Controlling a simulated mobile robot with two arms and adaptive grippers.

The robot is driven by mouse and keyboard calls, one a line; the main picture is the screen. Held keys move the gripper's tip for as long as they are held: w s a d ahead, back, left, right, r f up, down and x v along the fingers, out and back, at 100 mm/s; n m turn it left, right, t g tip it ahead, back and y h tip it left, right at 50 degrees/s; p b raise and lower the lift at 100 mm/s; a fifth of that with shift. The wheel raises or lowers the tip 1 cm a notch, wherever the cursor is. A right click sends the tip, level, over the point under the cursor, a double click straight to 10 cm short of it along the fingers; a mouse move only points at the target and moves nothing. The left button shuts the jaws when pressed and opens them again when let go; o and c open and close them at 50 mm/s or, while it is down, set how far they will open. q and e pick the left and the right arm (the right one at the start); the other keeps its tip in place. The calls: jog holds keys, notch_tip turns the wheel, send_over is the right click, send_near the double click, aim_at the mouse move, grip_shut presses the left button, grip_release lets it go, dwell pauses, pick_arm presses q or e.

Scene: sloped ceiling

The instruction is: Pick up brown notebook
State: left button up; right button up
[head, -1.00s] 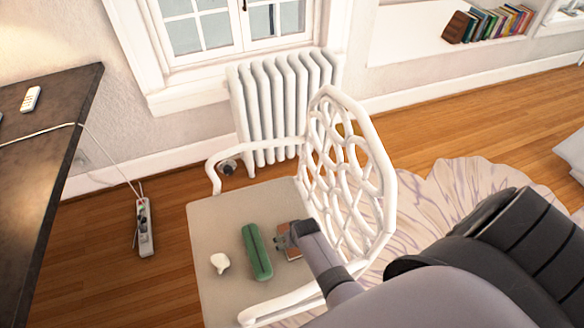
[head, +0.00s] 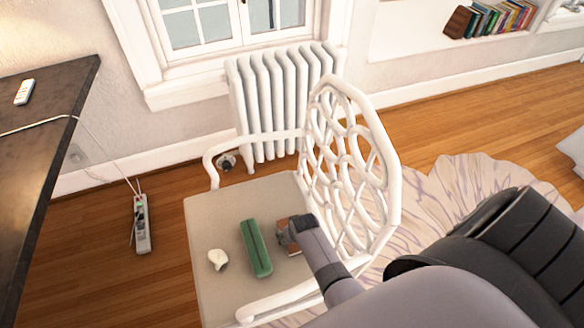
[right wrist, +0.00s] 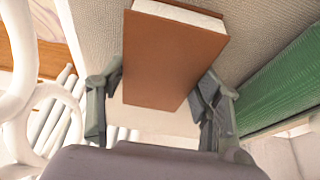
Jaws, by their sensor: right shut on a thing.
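The brown notebook (right wrist: 172,58) fills the upper middle of the right wrist view, with its brown cover and pale page edge showing. In the head view the notebook (head: 283,223) is partly hidden behind my right gripper (head: 290,230), over the chair seat beside the backrest. My right gripper, also in the right wrist view (right wrist: 158,92), is shut on the notebook, with one finger at each side. I cannot tell whether the notebook is clear of the seat. My left gripper is not in view.
The white chair's seat (head: 215,215) also bears a green case (head: 256,248) close to the notebook and a small white object (head: 217,260). The lattice backrest (head: 350,165) stands close to my right arm. A dark table (head: 40,150) is at left, a radiator (head: 285,100) behind.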

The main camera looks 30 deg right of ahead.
jog(key=c, duration=0.6)
